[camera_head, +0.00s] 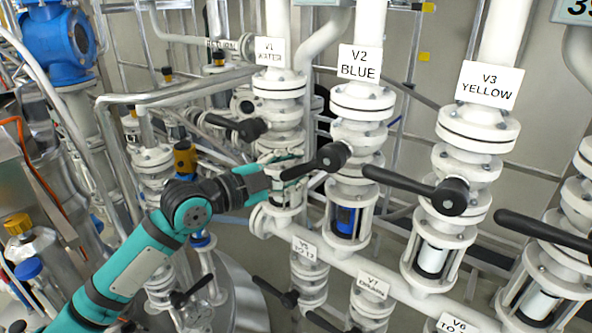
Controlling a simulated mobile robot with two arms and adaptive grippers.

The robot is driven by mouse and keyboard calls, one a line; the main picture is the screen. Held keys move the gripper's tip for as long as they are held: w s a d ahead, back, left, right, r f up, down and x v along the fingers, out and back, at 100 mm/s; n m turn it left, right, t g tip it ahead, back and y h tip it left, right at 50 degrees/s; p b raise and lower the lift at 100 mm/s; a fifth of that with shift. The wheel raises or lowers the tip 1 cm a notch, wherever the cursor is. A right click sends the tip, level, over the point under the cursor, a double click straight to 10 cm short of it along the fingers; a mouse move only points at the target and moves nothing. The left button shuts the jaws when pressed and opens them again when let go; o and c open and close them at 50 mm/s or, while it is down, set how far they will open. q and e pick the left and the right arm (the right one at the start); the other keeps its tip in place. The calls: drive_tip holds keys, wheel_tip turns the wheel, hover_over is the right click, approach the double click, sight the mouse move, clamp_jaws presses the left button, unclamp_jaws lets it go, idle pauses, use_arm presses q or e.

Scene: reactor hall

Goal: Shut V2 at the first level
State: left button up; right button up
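The V2 valve has a black lever handle (318,161) on a white vertical pipe, under a sign reading V2 BLUE (359,62). The lever points left and slightly down from its hub, across the pipe's line. A sight glass with blue content (345,220) sits below it. My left gripper (290,174) comes from the left and is at the free left end of the V2 lever. The fingers are small and partly merge with the white pipework behind, so I cannot tell whether they are open or touch the lever. My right gripper is not in view.
The V1 lever (238,127) is just above and left of my gripper. The V3 lever (418,188) reaches left toward the V2 pipe. Another black lever (545,231) is at the right. Lower levers and a sloping white manifold (385,277) lie below.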

use_arm(q)
drive_tip(key=shift+o, duration=0.2)
drive_tip(key=shift+w+d, duration=0.1)
drive_tip(key=shift+d, duration=0.1)
drive_tip(key=shift+w+d+f, duration=0.1)
drive_tip(key=shift+d, duration=0.1)
drive_tip(key=shift+s+a, duration=0.3)
drive_tip(key=v, duration=1.1)
drive_tip(key=shift+a, duration=0.2)
drive_tip(key=shift+s, duration=0.1)
idle(4.5)
